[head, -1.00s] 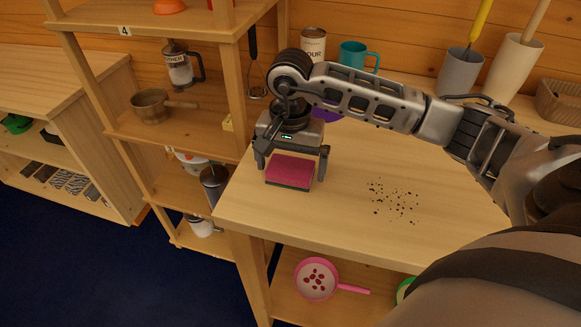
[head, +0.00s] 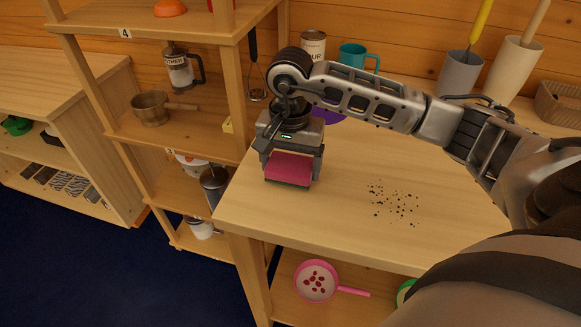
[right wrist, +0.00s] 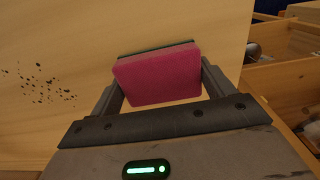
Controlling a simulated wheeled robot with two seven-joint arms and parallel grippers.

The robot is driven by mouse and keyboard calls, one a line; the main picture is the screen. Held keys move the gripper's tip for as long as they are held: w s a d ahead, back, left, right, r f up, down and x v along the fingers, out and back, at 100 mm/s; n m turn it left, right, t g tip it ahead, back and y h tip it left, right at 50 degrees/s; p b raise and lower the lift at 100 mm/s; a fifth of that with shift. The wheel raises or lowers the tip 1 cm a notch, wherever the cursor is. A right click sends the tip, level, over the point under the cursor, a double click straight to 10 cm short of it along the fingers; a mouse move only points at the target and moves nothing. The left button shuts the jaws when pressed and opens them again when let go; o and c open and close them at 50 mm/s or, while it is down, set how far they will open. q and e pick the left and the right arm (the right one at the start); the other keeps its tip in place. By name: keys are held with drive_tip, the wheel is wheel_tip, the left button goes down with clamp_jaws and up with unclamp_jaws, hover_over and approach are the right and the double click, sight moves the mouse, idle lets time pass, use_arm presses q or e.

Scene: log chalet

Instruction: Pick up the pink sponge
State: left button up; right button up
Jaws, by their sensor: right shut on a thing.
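The pink sponge (head: 289,168) has a dark underside and is at the left end of the wooden table (head: 345,215). My right gripper (head: 290,170) is above it with a finger on each side, shut on the sponge. In the right wrist view the sponge (right wrist: 160,78) sits between the two fingers. I cannot tell whether its underside touches the table. My left gripper is not in view.
Dark crumbs (head: 393,203) lie on the table to the right of the sponge. A wooden shelf unit (head: 165,130) with a pot and a press stands close on the left. A teal mug (head: 355,57) and grey and cream holders stand at the back.

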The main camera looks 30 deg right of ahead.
drive_tip(key=s+a+r+b, duration=0.1)
drive_tip(key=s+r+b, duration=0.1)
drive_tip(key=s+r, duration=0.9)
drive_tip(key=s, duration=0.3)
drive_tip(key=shift+a+r, duration=0.3)
drive_tip(key=shift+r, duration=0.05)
